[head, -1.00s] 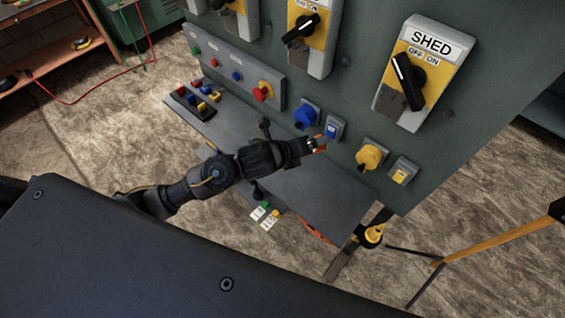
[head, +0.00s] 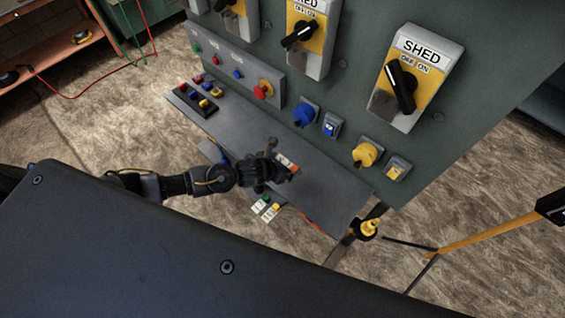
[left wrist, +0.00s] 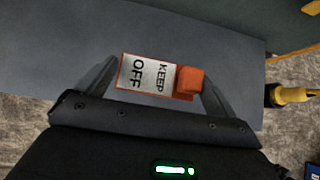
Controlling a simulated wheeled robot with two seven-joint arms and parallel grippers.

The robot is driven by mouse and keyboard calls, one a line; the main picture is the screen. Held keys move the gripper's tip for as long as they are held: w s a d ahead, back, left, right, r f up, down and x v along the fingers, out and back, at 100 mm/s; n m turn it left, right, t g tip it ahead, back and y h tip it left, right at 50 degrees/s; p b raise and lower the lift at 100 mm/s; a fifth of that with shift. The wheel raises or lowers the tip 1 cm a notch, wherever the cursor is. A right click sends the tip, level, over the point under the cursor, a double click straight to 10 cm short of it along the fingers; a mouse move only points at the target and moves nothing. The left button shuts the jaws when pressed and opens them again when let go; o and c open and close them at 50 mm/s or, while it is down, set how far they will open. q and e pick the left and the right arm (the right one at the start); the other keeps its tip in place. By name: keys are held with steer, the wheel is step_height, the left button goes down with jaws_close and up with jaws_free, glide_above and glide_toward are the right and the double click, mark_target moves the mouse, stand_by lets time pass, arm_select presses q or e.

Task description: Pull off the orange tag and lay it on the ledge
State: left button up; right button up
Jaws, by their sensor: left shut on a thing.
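The orange tag (head: 287,161), with a white KEEP OFF label, is off the panel. It also shows in the left wrist view (left wrist: 150,75), with an orange block at its right end. My left gripper (head: 281,168) is shut on the tag, one finger at each end of it. Gripper and tag are over the grey ledge (head: 330,187), which fills much of the left wrist view (left wrist: 205,30). I cannot tell whether the tag touches the ledge. My right gripper is not in view.
The green panel (head: 345,115) rises behind the ledge, with a blue socket (head: 304,114) and a yellow socket (head: 366,154). A small button block (head: 198,99) stands at the ledge's left end. The ledge's right part is clear.

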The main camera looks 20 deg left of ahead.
arm_select(q)
steer(key=shift+f+b, duration=0.55)
steer(key=shift+f, duration=0.25)
step_height(320, 180, down, 5)
steer(key=b, duration=0.4)
steer(key=shift+r, duration=0.1)
steer(key=shift+f+b, duration=0.5)
steer(key=shift+f+b, duration=0.35)
steer(key=shift+f, duration=0.1)
steer(key=o, duration=0.6)
steer(key=b+v, duration=0.1)
steer(key=v, duration=1)
steer(key=shift+b, duration=0.4)
